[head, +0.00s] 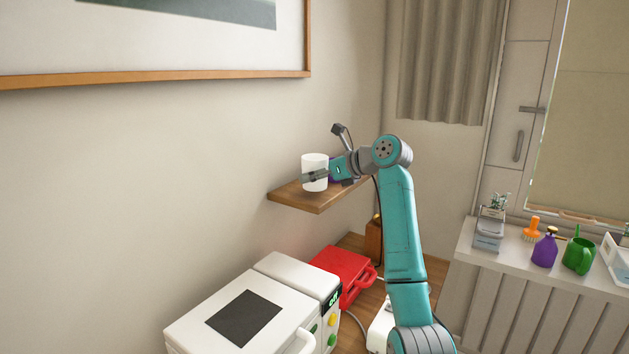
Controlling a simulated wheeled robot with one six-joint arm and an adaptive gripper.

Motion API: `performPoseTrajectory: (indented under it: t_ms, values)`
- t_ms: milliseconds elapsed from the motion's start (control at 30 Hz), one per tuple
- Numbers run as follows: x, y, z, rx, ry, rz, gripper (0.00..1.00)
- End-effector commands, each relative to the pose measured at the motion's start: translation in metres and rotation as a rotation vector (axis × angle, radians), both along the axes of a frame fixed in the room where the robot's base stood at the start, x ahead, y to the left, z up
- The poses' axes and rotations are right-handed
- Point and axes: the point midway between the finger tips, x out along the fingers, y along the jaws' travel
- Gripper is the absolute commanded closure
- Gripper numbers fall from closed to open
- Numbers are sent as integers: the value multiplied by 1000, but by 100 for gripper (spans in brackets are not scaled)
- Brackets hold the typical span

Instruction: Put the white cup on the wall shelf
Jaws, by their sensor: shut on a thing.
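The white cup (316,165) is upright in the head view, at or just over the wooden wall shelf (312,198). My gripper (316,177) is shut on the cup from the right, with a finger across its lower side. I cannot tell whether the cup's base touches the shelf. My arm and gripper hide the right part of the shelf. A small purple thing (333,168) shows partly behind the cup and gripper.
A framed picture (160,76) hangs on the wall above left. Below are a white appliance (240,310), a red case (342,266) and a wooden block (374,240). The shelf's left end is clear.

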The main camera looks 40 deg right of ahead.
Motion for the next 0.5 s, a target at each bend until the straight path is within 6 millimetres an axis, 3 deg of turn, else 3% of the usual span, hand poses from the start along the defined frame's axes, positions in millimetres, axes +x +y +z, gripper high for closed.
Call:
performPoseTrajectory:
  t_ms: [100,467,500]
  values:
    - [0,0,-14,0,0,0,72]
    - [0,0,-18,0,0,0,72]
    - [0,0,-17,0,0,0,28]
